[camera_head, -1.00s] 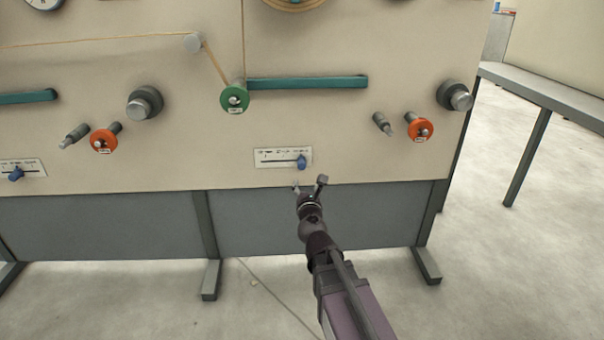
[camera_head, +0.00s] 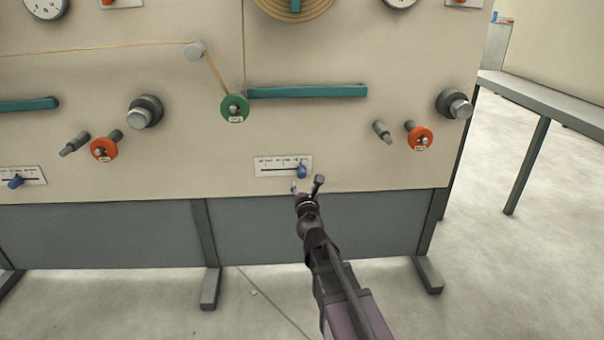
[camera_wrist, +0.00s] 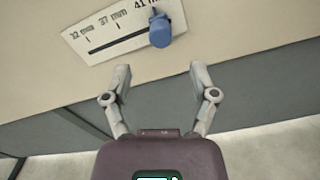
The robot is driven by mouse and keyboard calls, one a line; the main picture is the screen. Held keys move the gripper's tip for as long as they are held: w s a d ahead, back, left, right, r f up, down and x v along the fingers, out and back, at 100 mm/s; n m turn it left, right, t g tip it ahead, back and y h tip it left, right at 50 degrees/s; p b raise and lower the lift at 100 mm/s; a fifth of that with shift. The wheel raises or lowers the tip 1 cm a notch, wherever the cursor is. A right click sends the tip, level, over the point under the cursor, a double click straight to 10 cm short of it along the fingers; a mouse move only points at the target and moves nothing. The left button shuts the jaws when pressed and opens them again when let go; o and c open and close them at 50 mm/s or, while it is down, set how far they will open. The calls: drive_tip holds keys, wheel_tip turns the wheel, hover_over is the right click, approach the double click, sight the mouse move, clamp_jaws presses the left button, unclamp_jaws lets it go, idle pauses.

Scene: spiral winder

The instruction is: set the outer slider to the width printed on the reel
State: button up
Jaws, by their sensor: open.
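A white scale plate (camera_head: 270,167) with a dark slot is on the beige panel, and its blue slider knob (camera_head: 302,171) stands at the right part of the slot. In the wrist view the plate (camera_wrist: 90,39) reads 32 mm, 37 mm and 41 mm, and the blue knob (camera_wrist: 160,31) covers the area just below the 41 mark. My gripper (camera_head: 306,187) is open and empty just below the knob; in the wrist view the knob lies beyond and between its spread fingertips (camera_wrist: 159,73). A green reel (camera_head: 235,107) and an orange reel (camera_head: 419,138) carry labels too small to read.
A second scale plate with a blue knob (camera_head: 16,181) is at the left edge. Grey knobs (camera_head: 454,104), pegs and teal bars (camera_head: 307,91) stick out from the panel above. A grey lower panel (camera_head: 320,222) lies below. A table (camera_head: 545,103) stands at the right.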

sight(302, 174)
drive_tip(key=w, duration=0.9)
drive_tip(key=shift+w, duration=0.25)
clamp_jaws()
